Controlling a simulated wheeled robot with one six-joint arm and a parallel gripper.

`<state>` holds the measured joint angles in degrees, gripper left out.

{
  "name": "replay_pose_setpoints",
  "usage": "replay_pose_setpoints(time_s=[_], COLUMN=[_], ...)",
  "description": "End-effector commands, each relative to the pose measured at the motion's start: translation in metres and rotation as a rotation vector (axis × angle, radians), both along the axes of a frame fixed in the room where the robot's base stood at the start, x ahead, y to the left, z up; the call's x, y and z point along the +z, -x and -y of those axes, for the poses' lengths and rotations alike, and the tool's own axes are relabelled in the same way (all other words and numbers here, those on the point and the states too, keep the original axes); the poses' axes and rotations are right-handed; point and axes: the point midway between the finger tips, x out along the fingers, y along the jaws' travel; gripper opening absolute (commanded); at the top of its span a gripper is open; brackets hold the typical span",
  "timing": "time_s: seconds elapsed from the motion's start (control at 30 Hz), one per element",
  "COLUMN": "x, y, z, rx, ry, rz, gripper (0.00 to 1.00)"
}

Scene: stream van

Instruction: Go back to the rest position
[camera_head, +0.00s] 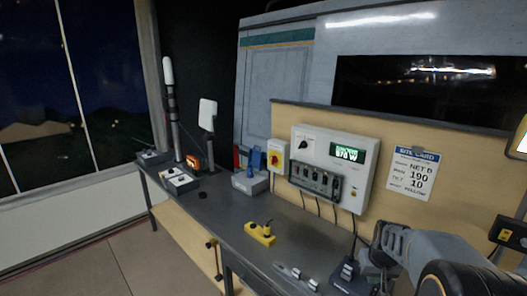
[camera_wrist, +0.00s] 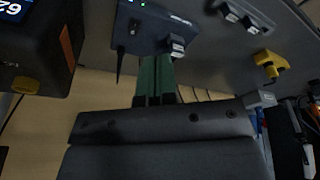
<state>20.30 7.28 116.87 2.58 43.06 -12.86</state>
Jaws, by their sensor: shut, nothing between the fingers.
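My gripper (camera_wrist: 156,62) shows in the wrist view as two dark green fingers lying side by side, shut and empty. Its tips appear over or close to a dark box (camera_wrist: 148,22) with a grey plug on it; I cannot tell whether they touch. In the head view my arm reaches in from the lower right, over the right part of the dark workbench (camera_head: 212,204). There the fingers are hard to make out beside the dark box (camera_head: 345,276).
A yellow plug block (camera_head: 260,233) and a strip with grey plugs (camera_head: 297,276) lie on the bench. A white panel with a green display (camera_head: 331,166) hangs on the wall behind. A blue-grey box (camera_head: 250,182) and lamps stand farther left. Floor (camera_head: 130,265) at left is clear.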

Motion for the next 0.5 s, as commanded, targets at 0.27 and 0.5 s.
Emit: replay_pose_setpoints(time_s=[0.27, 0.5], x=[0.062, 0.075], y=[0.072, 0.127], z=[-0.089, -0.126], rx=[0.095, 0.146], ry=[0.012, 0.007], rz=[0.089, 0.142], gripper=[0.0, 0.0])
